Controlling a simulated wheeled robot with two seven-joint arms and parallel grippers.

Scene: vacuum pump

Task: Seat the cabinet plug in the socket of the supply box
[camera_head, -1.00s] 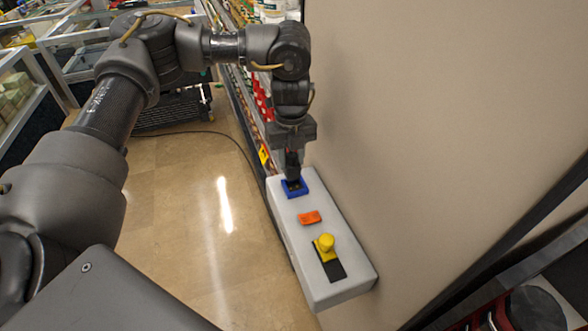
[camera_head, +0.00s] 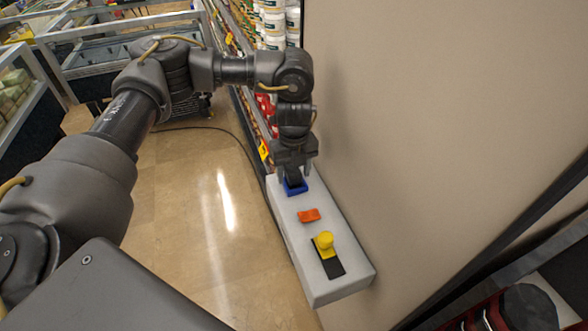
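The supply box is a long pale grey box (camera_head: 300,240) against the beige wall. My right gripper is not in view.
The beige wall (camera_head: 430,120) rises close along the box's right side. Stocked shelves (camera_head: 262,110) stand behind the box's far end. A dark cable (camera_head: 235,142) lies on the tan floor (camera_head: 200,210), which is clear left of the box. Red and black equipment (camera_head: 520,308) shows at lower right.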

